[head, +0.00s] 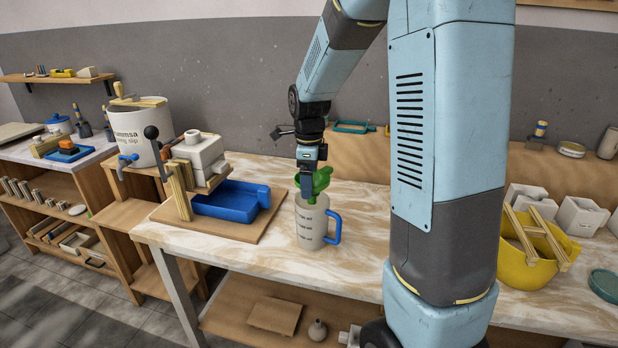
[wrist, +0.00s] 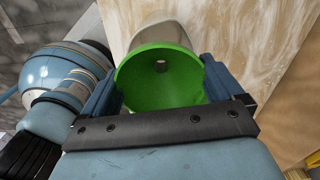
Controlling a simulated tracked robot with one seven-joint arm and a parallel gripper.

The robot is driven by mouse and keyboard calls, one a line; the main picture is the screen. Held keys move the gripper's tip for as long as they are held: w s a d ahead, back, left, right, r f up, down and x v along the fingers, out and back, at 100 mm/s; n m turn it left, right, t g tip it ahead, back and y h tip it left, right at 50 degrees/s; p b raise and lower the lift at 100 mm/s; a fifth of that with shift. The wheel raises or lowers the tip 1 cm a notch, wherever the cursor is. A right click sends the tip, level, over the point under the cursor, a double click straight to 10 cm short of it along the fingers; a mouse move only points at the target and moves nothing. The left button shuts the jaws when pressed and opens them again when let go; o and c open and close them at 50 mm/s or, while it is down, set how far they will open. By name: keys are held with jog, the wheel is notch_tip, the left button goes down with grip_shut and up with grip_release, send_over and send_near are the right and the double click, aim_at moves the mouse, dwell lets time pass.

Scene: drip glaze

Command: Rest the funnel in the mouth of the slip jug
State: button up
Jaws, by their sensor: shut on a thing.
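The green funnel (head: 318,183) is at the mouth of the slip jug (head: 309,224), a pale jug with dark markings and a blue handle, upright on the table. My gripper (head: 311,168) is above the jug and shut on the funnel. In the wrist view the funnel (wrist: 160,80) is between the two blue fingers, its wide bowl facing the camera and its small outlet hole visible. Part of the pale jug (wrist: 165,28) shows beyond the funnel. I cannot tell whether the funnel touches the jug's rim.
A yellow bucket (head: 525,262) is at the right. The marbled table (head: 270,262) is clear near the jug.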

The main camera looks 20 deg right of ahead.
jog(key=shift+f, duration=1.85)
dwell(1.1)
jog(key=shift+s+f, duration=0.2)
jog(key=shift+f, duration=0.15)
jog(key=shift+s+f, duration=0.2)
jog(key=shift+f, duration=0.15)
jog(key=shift+s, duration=0.1)
jog(key=o, duration=0.9)
jog(key=shift+w+r, duration=0.2)
jog(key=shift+r, duration=1.55)
jog(key=shift+w+r, duration=0.2)
jog(key=shift+r, duration=1.55)
